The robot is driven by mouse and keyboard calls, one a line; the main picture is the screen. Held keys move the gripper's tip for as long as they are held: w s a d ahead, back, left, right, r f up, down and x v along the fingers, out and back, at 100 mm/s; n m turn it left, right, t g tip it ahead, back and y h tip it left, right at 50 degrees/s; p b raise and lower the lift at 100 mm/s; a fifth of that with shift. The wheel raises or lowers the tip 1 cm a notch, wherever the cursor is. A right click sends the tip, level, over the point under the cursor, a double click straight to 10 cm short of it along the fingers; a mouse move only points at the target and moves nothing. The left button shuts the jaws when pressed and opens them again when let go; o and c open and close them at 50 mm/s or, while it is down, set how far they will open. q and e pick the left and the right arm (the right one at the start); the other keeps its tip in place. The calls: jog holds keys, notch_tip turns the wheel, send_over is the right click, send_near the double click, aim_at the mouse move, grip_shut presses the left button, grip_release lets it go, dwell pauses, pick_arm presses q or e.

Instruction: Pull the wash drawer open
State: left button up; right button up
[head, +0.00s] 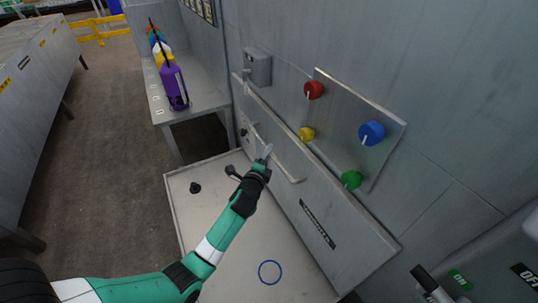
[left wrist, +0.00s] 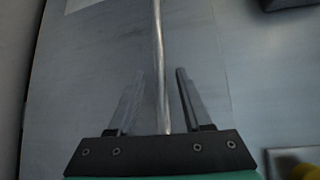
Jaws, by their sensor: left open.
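The wash drawer front appears to be the long grey panel (head: 335,240) with a dark label, low on the wall in the head view. A thin metal bar handle (head: 290,174) runs along it. My left gripper (head: 265,155) is at the upper left part of this handle, and its wrist hides some of the panel. In the left wrist view, the handle bar (left wrist: 158,40) passes between the two spread fingers of my left gripper (left wrist: 160,75), with a gap on each side. The left gripper is open and holds nothing. My right gripper is not in view.
Red (head: 313,90), yellow (head: 307,133), blue (head: 371,133) and green (head: 351,179) knobs stick out above the panel. A pale tray (head: 220,270) with a blue ring (head: 270,272) lies below. Bottles, including a purple one (head: 173,86), stand on a side bench (head: 205,92).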

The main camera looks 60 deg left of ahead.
pick_arm(q)
jog(key=shift+x, duration=1.1)
grip_shut()
dwell(0.6)
